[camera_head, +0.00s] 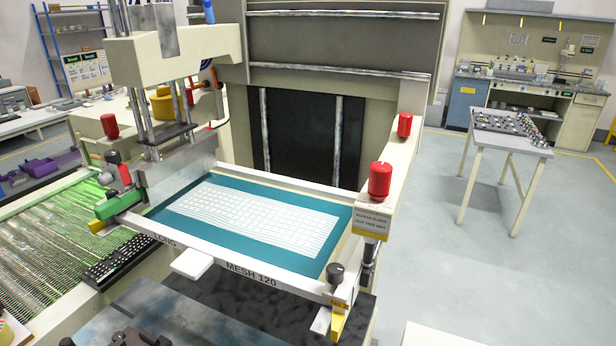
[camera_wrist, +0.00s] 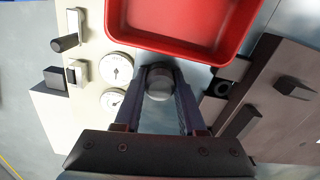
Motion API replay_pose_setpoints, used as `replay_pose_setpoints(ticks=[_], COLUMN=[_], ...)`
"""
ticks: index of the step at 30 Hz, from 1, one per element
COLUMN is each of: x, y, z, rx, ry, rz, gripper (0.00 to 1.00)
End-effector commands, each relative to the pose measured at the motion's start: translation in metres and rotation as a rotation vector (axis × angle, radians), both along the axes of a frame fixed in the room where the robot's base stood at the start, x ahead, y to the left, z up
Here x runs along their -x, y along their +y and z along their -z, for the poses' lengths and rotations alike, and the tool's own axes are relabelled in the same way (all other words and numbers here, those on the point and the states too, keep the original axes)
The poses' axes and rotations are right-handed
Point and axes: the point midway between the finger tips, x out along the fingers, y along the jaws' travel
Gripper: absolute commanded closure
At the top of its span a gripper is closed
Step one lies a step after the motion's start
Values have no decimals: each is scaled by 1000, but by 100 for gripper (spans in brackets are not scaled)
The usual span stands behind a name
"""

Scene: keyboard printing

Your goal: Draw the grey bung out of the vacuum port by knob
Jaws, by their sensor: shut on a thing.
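In the wrist view my gripper (camera_wrist: 160,72) has its two dark fingers on either side of a round grey knob, the grey bung (camera_wrist: 159,84), and is shut on it. The bung lies between the fingertips, just below the near edge of a red tray. The vacuum port is hidden behind the bung and fingers, so I cannot tell how far the bung sits in it. Neither my gripper nor the bung can be made out in the head view.
A red tray (camera_wrist: 183,48) lies close beyond the fingertips. Two dial gauges (camera_wrist: 116,68) and small dark-handled switches (camera_wrist: 66,43) are on the pale panel at left. Dark blocks (camera_wrist: 241,122) stand at right. The head view shows the printing screen (camera_head: 315,262) in its frame.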

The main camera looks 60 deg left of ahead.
Motion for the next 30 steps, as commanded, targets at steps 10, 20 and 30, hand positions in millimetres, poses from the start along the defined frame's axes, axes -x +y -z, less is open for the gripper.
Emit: replay_pose_setpoints(ticks=[10,20,30], x=[0,0,-1], y=[0,0,1], z=[0,-3,-23], rx=[1,1,-2], ry=[2,1,-2], rz=[0,0,0], gripper=[100,100,100])
